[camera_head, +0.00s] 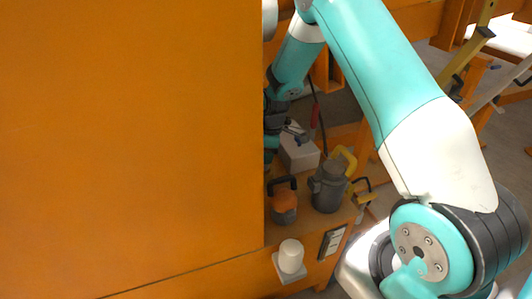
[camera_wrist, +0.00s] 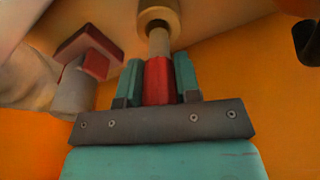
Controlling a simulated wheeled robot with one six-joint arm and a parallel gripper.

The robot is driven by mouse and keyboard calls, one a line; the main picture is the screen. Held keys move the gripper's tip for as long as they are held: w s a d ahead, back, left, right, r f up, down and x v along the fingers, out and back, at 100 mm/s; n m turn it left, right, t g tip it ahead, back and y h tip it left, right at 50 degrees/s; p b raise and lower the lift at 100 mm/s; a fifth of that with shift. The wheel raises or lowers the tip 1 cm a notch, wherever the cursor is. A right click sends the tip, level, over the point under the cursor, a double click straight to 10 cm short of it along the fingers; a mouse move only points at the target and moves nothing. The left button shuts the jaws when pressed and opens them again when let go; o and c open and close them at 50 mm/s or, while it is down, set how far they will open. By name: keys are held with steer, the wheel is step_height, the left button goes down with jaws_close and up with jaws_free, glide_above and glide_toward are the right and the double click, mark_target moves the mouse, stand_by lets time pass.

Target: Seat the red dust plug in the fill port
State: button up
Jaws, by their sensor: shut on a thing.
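In the wrist view my gripper (camera_wrist: 158,78) is shut on the red dust plug (camera_wrist: 158,82), with one teal finger on each side of it. A pale round stem (camera_wrist: 159,42) continues from the plug's far end. The stem points at a tan cylindrical collar (camera_wrist: 158,14) at the top of the picture, which looks like the fill port. The stem and collar line up closely, but I cannot tell whether the stem is inside the collar or just short of it. In the head view the orange panel hides my gripper's fingers, the plug and the port.
A grey cylinder (camera_wrist: 76,92) with a dark red block (camera_wrist: 90,52) stands left of my gripper. A large orange panel (camera_head: 130,140) fills the head view's left. A grey jug (camera_head: 328,188), an orange-and-grey container (camera_head: 284,206) and a white box (camera_head: 299,153) stand beside it.

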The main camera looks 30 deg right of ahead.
steer(key=shift+f+b, duration=1.4)
steer(key=shift+f, duration=0.95)
steer(key=o, duration=1)
steer(key=shift+r, duration=0.15)
steer(key=r, duration=0.5)
steer(key=d+r+p, duration=0.1)
steer(key=r, duration=0.5)
steer(key=s+d+r, duration=0.1)
steer(key=r, duration=0.5)
steer(key=shift+r+p, duration=0.1)
steer(key=shift+p, duration=0.2)
steer(key=shift+s, duration=0.15)
